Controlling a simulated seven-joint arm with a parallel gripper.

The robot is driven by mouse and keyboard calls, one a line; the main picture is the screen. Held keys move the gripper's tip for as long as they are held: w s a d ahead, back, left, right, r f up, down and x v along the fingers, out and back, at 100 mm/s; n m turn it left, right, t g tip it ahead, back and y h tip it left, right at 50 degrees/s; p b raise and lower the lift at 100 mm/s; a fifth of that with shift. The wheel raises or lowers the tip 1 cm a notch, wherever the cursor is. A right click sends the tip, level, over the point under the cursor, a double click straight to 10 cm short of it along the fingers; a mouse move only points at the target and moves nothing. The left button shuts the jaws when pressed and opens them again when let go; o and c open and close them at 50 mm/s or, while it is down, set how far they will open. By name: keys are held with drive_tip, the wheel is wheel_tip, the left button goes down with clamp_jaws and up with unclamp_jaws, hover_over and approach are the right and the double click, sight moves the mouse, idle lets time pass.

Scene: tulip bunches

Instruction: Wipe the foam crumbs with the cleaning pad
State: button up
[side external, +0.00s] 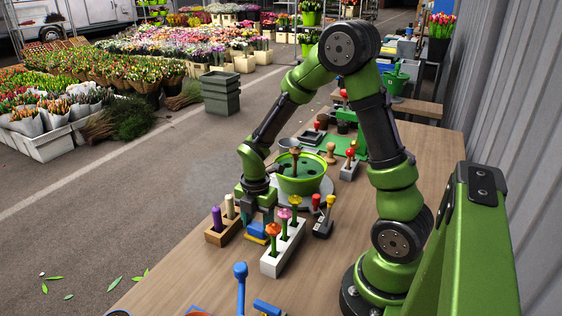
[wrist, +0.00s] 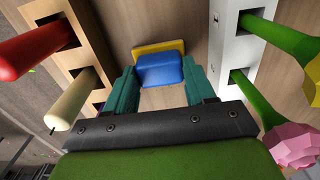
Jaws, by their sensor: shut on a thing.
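The cleaning pad has a blue grip and a yellow underside, and stands on the wooden table in the side view (side external: 257,230). In the wrist view its blue grip (wrist: 160,73) lies between the teal fingers of my gripper (wrist: 160,88). My gripper, also in the side view (side external: 259,213), is shut on this grip from above. The yellow sole (wrist: 158,47) shows beyond the blue part; I cannot tell whether it touches the table. I can make out no foam crumbs in either view.
A wooden peg rack (side external: 217,237) stands close left of my gripper. A white rack with flowers (side external: 283,253) stands close right. A green bowl (side external: 303,181) is behind. A blue-handled tool (side external: 240,283) is at the front. Bare table (side external: 185,274) lies front left.

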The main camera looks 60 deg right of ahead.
drive_tip(key=shift+d, duration=1.15)
wheel_tip(320, 180, up, 8)
drive_tip(key=shift+f, duration=0.15)
